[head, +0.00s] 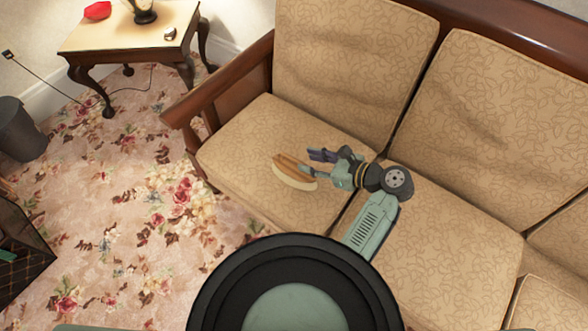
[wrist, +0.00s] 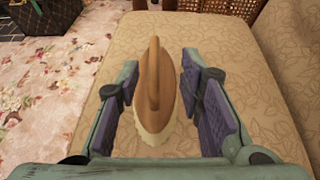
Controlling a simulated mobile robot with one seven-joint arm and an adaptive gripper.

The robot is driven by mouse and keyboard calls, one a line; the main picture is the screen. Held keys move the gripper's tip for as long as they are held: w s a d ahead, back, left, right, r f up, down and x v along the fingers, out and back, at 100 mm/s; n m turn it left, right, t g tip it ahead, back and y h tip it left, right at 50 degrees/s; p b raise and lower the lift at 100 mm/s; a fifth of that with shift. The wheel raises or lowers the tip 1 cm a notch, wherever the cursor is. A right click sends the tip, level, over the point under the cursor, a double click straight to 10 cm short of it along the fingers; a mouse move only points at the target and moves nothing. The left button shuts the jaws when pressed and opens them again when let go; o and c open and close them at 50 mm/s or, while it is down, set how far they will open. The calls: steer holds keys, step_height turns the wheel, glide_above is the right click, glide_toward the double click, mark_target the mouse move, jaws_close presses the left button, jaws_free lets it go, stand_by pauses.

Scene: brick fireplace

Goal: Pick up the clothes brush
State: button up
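The clothes brush (head: 293,170) has a brown wooden back and pale bristles. It is on the left seat cushion of the sofa (head: 240,150). My gripper (head: 312,164) is at the brush, over the same cushion. In the wrist view the brush (wrist: 156,92) stands between the two open fingers of my gripper (wrist: 158,100), with its long axis running away from me. Gaps show between the brush and both finger pads.
The sofa's wooden armrest (head: 225,90) is to the left and its back cushions (head: 350,60) rise behind. A side table (head: 130,38) stands at the upper left, with a red object (head: 97,10) on it. A dark bin (head: 20,130) is at the left edge. Floral carpet (head: 120,210) is open between.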

mark_target(294, 158)
steer(key=x, duration=0.5)
steer(key=shift+s+a+f, duration=0.1)
steer(key=shift+s+a, duration=0.05)
steer(key=shift+s, duration=0.2)
steer(key=shift+w+a+f, duration=0.2)
steer(key=shift+w+a, duration=0.1)
steer(key=shift+a, duration=0.1)
steer(key=shift+c, duration=0.5)
jaws_close()
